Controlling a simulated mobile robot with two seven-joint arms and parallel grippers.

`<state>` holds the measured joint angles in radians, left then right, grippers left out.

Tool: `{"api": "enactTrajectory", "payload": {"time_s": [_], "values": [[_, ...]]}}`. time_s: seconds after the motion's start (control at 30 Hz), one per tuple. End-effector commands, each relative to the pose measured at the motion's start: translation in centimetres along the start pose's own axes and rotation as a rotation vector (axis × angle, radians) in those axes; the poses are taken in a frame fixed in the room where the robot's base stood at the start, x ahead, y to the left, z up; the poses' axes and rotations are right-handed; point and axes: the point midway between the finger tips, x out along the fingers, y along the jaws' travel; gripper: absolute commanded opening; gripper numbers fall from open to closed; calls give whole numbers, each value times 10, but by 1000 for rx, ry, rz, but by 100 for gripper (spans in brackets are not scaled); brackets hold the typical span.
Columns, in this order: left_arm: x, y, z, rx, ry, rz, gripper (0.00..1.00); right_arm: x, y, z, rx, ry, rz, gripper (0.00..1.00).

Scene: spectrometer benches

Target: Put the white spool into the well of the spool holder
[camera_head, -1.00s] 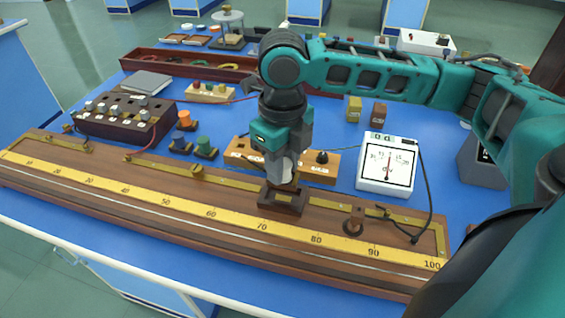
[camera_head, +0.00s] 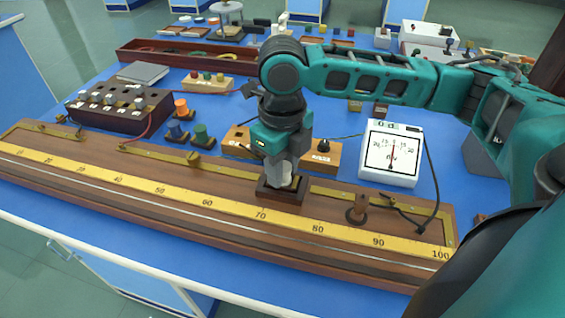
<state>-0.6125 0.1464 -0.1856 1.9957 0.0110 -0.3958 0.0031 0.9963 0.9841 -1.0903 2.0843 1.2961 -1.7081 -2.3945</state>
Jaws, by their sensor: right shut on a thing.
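The white spool (camera_head: 286,183) shows low between the fingers of my right gripper (camera_head: 283,173), which points down and is shut on it. The spool holder (camera_head: 278,196) is a small dark brown block on the wooden board with the yellow scale. The gripper is right over the holder, and the spool's lower end is at the holder's top, at its well. The fingers hide part of the spool and most of the well, so how deep the spool sits cannot be told. My left gripper is not in view.
A light wooden box (camera_head: 325,163) stands close behind the holder. A white meter (camera_head: 391,154) with a cable is to the right. Orange, blue and green spools (camera_head: 201,136) stand to the left.

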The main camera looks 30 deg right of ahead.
Motion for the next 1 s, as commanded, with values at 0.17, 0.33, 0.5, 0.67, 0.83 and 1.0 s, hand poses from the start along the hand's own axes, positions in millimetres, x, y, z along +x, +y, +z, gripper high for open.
{"api": "enactTrajectory", "payload": {"time_s": [0.17, 0.33, 0.5, 0.67, 0.83, 1.0], "values": [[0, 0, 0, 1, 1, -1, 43, 0, 0, 0, 0, 0, 0, 39], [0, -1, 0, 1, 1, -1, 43, 0, 0, 0, 0, -1, 0, 56], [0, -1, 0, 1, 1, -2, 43, 0, 0, 0, 0, -1, 0, 62], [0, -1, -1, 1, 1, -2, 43, -2, 0, 0, 0, -1, 0, 62], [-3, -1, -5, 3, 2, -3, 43, -20, 0, 1, 0, -5, 0, 62], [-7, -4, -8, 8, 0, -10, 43, -58, 0, 1, 0, -5, 0, 62]]}}
